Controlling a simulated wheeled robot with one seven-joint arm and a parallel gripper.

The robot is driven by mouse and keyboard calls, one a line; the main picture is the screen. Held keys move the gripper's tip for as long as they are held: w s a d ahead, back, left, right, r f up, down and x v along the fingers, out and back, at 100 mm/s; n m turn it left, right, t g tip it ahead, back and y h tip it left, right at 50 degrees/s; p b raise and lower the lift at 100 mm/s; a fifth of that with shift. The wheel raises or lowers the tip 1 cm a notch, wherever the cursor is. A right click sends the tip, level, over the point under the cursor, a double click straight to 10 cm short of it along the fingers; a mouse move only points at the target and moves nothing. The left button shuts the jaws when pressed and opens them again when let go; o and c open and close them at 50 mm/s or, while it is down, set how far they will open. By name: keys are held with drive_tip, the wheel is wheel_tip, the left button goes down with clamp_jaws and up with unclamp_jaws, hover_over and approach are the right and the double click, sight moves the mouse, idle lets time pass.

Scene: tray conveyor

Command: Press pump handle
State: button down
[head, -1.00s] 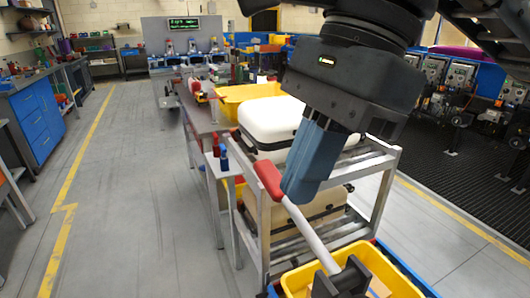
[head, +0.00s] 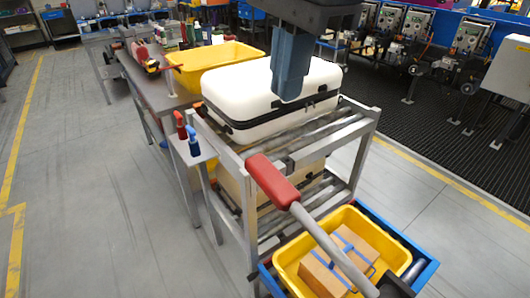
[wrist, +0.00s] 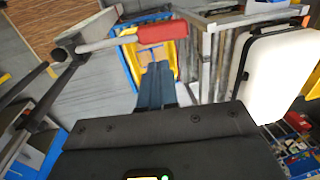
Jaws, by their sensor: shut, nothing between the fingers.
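The pump handle is a light grey bar with a red grip (head: 272,181), slanting up from the lower right in the head view. The red grip also shows in the wrist view (wrist: 162,32), with the grey bar running left to a dark bracket. My gripper (head: 287,98) points down in front of the white case, above and beyond the red grip in the head view. Its blue-grey fingers are shut and empty. In the wrist view my gripper (wrist: 157,68) lies just below the red grip in the picture, with a visible gap between them.
A white case (head: 245,90) lies on the metal rack (head: 370,125), with a beige case below. A yellow bin (head: 285,262) with cardboard boxes sits in front, near the handle. Another yellow bin (head: 185,72) stands on the table behind. Floor at left is clear.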

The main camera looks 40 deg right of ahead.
sight(272, 178)
drive_tip(key=shift+f, duration=0.1)
drive_tip(key=f+p, duration=0.1)
drive_tip(key=f, duration=0.3)
drive_tip(key=w+f, duration=0.1)
drive_tip(key=f, duration=0.4)
drive_tip(key=w+f+p, duration=0.1)
drive_tip(key=f, duration=0.3)
drive_tip(key=shift+f+p, duration=0.3)
drive_tip(key=shift+f, duration=0.05)
